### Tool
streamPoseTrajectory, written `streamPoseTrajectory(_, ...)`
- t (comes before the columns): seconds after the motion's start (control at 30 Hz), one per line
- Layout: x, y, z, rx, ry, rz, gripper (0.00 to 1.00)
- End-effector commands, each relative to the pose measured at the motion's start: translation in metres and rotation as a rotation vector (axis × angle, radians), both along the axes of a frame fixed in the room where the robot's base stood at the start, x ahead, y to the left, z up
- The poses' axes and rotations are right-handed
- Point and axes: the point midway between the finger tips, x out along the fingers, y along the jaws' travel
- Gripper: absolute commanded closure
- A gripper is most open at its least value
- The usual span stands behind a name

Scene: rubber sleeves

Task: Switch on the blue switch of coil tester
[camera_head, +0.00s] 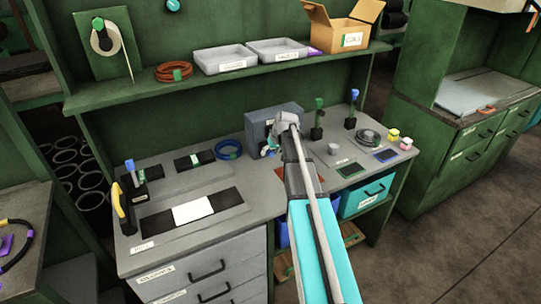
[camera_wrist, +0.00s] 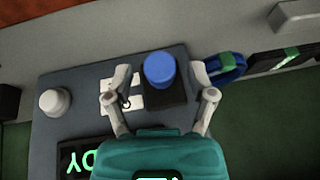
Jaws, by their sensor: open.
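The coil tester (camera_head: 262,116) is a grey-blue box at the back of the workbench in the head view. In the wrist view its grey face (camera_wrist: 85,82) fills the middle and appears upside down. The blue switch (camera_wrist: 160,70) is a round blue cap on a black base. My gripper (camera_wrist: 161,82) is open, with one fingertip on each side of the blue switch and no clear contact visible. In the head view my gripper (camera_head: 270,148) is in front of the tester, and my arm hides part of the bench.
A pale round knob (camera_wrist: 55,102), a white label and a green-lettered display (camera_wrist: 88,158) are on the tester. A blue coil (camera_head: 229,149) lies left of the tester. A black stand with a green top (camera_head: 318,118) is close on the right. A shelf (camera_head: 220,78) runs above.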

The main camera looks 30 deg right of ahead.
Motion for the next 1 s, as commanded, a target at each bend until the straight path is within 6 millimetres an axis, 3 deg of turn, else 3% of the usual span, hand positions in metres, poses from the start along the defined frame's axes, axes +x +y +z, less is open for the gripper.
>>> streamPoseTrajectory(0.37, 0.0008, 0.0002, -0.0016, 0.0, 0.0, 0.0, 0.28)
streamPoseTrajectory(0.77, 0.0007, -0.0002, -0.0016, -0.001, 0.0, 0.0, 0.99)
streamPoseTrajectory(1.0, 0.0025, -0.0009, 0.0008, -0.002, 0.02, 0.0, 1.0)
